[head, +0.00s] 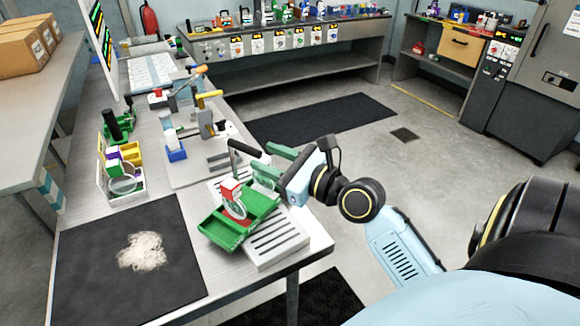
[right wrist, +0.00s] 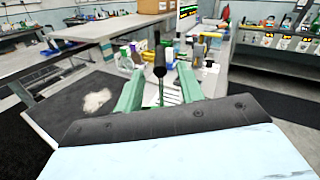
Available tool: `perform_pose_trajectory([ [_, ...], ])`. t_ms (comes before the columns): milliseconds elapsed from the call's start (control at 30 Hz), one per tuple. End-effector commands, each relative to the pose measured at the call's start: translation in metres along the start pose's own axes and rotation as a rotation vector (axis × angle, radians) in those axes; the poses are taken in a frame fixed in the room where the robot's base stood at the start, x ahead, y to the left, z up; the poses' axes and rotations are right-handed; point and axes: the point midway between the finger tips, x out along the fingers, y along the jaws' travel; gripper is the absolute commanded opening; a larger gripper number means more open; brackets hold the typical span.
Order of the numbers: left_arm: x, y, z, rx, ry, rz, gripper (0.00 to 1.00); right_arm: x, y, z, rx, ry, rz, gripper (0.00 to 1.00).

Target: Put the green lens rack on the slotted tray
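The green lens rack (head: 262,208) is a shallow green tray with a red block and a clear round lens on it. It lies over the white slotted tray (head: 284,243) at the near right corner of the bench, skewed to it, with its left part past the tray's left edge. I cannot tell whether it lies flat. My right gripper (head: 262,160) is just behind the rack, its green fingers apart. In the right wrist view the fingers are spread, with a black rod between them and slots of the tray beyond. The rack is not clearly seen there. My left gripper is not in view.
A dark mat (head: 105,285) with a pale tangled heap (head: 143,251) lies at the near left. A lens-and-block holder (head: 122,180) stands behind it. A pale board (head: 185,172) with clamps and a blue-based bottle is farther back. The bench edge is close on the right.

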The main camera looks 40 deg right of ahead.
Motion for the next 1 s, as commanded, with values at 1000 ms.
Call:
perform_pose_trajectory([
  [1000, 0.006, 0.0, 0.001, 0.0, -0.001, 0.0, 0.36, -0.052, 0.0, 0.0, 0.0, 0.0, 0.0, 0.38],
])
